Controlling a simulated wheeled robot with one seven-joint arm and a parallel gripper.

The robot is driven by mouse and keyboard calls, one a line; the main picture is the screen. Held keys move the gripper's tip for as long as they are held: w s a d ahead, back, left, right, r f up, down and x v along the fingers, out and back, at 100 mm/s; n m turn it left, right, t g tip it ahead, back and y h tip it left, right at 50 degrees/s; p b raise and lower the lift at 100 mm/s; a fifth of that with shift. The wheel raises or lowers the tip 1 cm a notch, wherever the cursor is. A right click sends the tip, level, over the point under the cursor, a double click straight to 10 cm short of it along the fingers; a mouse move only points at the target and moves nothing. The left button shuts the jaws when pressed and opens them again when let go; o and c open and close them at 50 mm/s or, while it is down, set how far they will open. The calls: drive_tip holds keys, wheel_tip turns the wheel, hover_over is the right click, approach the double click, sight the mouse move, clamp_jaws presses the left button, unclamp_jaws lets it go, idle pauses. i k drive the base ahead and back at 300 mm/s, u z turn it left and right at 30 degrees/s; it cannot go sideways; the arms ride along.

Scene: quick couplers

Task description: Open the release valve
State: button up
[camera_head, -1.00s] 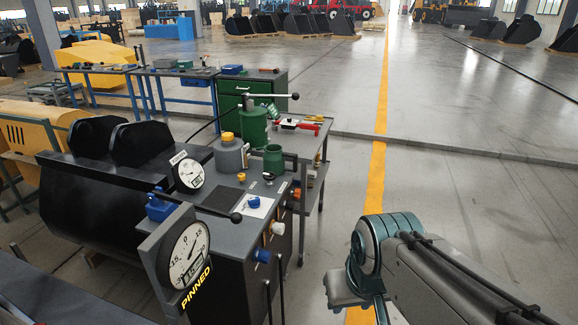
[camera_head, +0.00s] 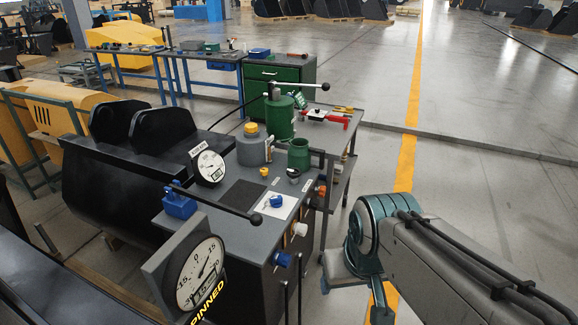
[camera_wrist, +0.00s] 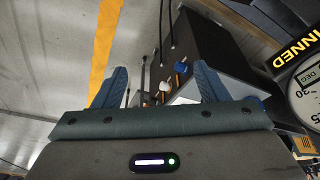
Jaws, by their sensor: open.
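I cannot tell for certain which part is the release valve. A blue knob (camera_head: 276,201) sits on a white plate on the bench top. A blue block (camera_head: 179,204) with a long black-knobbed lever stands at the bench's left edge. Blue (camera_head: 282,259) and white (camera_head: 300,229) knobs stick out of the bench's front face; the blue (camera_wrist: 183,68) and white (camera_wrist: 165,87) ones also show in the wrist view. A green pump cylinder (camera_head: 280,117) with a lever stands at the back. My gripper (camera_wrist: 159,67) is open and empty, apart from the knobs; the head view does not show its fingertips clearly.
A large dial marked PINNED (camera_head: 200,273) stands at the bench's near left corner, with a smaller gauge (camera_head: 209,167) behind it. Black rods stand upright before the bench front. A black bucket (camera_head: 110,195) lies left.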

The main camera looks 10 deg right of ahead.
sight(295, 172)
drive_tip(key=k, duration=0.65)
drive_tip(key=z, duration=0.75)
drive_tip(key=i, duration=0.65)
drive_tip(key=z, duration=0.85)
drive_tip(key=i, duration=0.7)
drive_tip(key=u, duration=0.7)
drive_tip(key=i, duration=0.6)
drive_tip(key=u, duration=0.65)
